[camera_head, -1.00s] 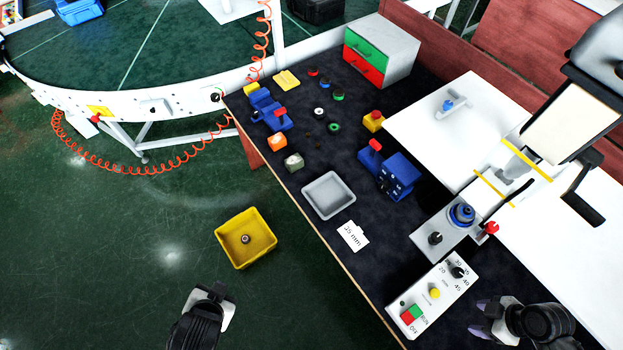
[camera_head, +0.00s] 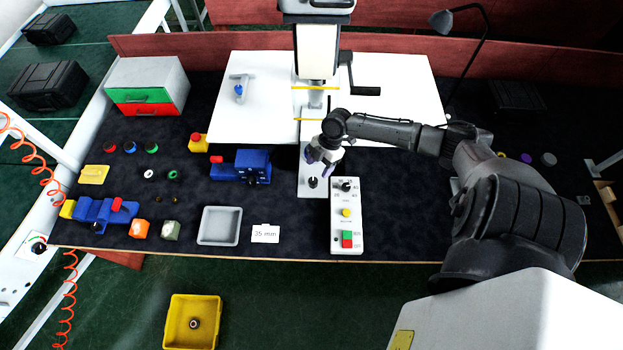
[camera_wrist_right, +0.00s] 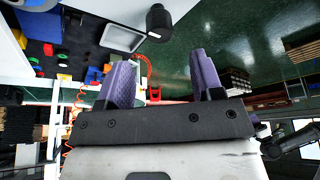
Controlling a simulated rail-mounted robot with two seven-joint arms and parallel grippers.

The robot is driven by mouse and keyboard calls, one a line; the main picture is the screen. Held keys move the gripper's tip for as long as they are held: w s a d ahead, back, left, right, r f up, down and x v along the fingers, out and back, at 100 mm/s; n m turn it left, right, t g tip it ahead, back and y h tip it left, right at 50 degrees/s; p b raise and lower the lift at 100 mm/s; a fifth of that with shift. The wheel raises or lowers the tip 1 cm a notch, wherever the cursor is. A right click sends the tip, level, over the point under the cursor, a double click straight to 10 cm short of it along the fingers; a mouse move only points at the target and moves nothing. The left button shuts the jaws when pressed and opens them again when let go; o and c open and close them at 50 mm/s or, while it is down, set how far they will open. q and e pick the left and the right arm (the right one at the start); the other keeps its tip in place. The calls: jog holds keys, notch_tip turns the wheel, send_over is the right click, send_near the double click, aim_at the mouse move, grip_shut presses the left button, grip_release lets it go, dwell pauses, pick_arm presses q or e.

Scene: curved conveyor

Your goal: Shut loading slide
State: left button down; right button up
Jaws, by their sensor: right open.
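The loading slide (camera_head: 312,190) is a light grey plate that sticks out at the front of the white press, with a black knob (camera_head: 313,182) standing on it. In the right wrist view a black knob (camera_wrist_right: 158,20) shows beyond the fingers, apart from them. My right gripper (camera_head: 323,163) is over the slide, just behind the knob, and covers part of the slide. Its purple fingers are apart with nothing between them in the right wrist view (camera_wrist_right: 162,82). I cannot tell whether it touches the slide. My left gripper is out of view.
The control box (camera_head: 345,230) stands right of the slide's front. A blue fixture (camera_head: 242,167) and a grey tray (camera_head: 219,226) are to the left. The press head (camera_head: 316,50) and its crank (camera_head: 358,80) rise behind. A yellow bin (camera_head: 191,322) is on the floor.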

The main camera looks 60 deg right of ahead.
aim_at(313, 181)
jog(key=x, duration=0.7)
jog(key=shift+f+p, duration=0.15)
jog(key=shift+p, duration=0.25)
